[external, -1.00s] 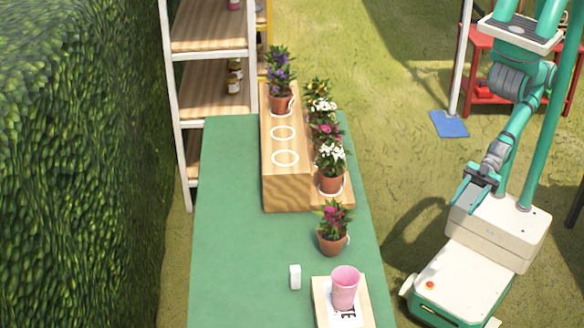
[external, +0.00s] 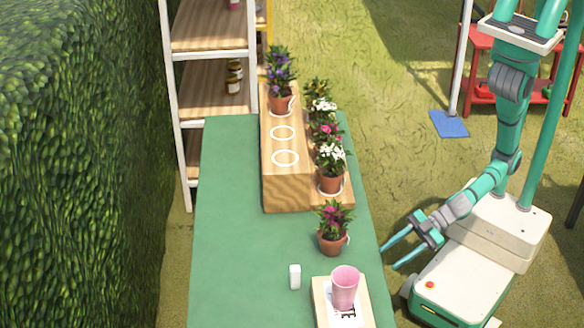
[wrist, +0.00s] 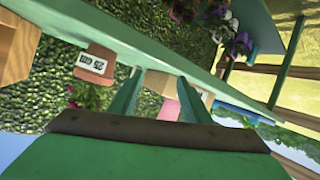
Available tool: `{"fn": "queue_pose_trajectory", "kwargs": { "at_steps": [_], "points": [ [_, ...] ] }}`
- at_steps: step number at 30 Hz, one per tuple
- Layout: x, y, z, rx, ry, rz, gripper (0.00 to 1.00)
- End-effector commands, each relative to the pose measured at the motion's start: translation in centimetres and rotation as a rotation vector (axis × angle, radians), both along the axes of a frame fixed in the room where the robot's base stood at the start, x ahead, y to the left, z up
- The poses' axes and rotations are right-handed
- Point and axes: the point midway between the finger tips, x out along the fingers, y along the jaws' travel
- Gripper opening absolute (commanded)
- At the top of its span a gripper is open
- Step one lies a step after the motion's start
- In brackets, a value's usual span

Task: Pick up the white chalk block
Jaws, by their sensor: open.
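The white chalk block (external: 295,276) stands upright on the green table (external: 225,240), left of the pink cup (external: 345,288) in the external view. I cannot make the block out in the wrist view. My gripper (external: 388,254) is open and empty just off the table's right edge, with its fingers pointing left towards the table. The pink cup and a potted plant lie between it and the block's side of the table. In the wrist view my two green fingers (wrist: 158,95) are apart with nothing between them.
The pink cup stands on a light wooden board. A potted magenta flower (external: 332,228) stands near the right edge. A wooden stepped stand (external: 285,185) with several potted flowers fills the table's far part. The table's left front is clear. A hedge (external: 70,170) runs along the left.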

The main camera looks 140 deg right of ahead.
Motion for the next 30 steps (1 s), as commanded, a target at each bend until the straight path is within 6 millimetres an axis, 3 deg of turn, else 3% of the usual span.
{"fn": "queue_pose_trajectory", "kwargs": {
  "at_steps": [1,12,18,22,30],
  "points": [
    [1.5,-0.8,0.5,-0.004,-0.006,-0.031,0.44],
    [11.0,-7.2,5.2,0.024,-0.048,-0.305,0.44],
    [15.7,-9.2,6.5,0.110,-0.086,-0.389,0.44],
    [17.9,-9.8,6.8,0.162,-0.104,-0.412,0.44],
    [20.2,-11.1,6.3,0.193,-0.114,-0.423,0.44]
  ]
}}
